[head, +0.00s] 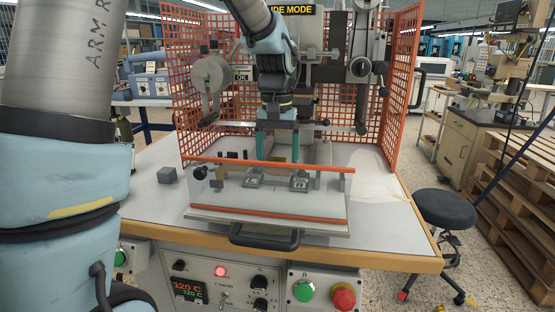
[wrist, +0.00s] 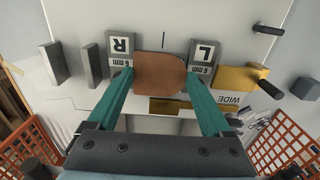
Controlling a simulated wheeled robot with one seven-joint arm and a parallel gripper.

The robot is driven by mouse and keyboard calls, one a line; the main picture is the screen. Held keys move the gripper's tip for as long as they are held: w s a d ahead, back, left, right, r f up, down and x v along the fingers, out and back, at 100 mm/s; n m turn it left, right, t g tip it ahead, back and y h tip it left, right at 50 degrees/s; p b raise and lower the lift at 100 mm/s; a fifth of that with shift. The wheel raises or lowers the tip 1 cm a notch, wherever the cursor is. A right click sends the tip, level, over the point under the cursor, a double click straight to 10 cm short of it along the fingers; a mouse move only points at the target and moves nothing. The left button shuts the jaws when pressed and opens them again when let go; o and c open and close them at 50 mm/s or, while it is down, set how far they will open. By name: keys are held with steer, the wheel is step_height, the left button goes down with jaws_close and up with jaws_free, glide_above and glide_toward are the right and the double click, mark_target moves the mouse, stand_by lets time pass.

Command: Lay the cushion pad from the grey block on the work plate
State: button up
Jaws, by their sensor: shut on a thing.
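The brown cushion pad (wrist: 160,73), with rounded corners at one end, shows in the wrist view between the teal fingertips of my gripper (wrist: 160,78). My gripper is shut on it.
Blocks marked R (wrist: 120,43) and L (wrist: 205,52) stand on either side of the pad, close to my fingers. Grey upright pieces (wrist: 52,63) and a yellow block (wrist: 240,77) stand nearby. Orange mesh guards (head: 405,70) flank the machine. The table's right side (head: 375,205) is clear.

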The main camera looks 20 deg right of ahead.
steer(key=o, duration=1.2)
step_height(320, 180, up, 12)
steer(key=b, duration=0.1)
steer(key=shift+r, duration=0.1)
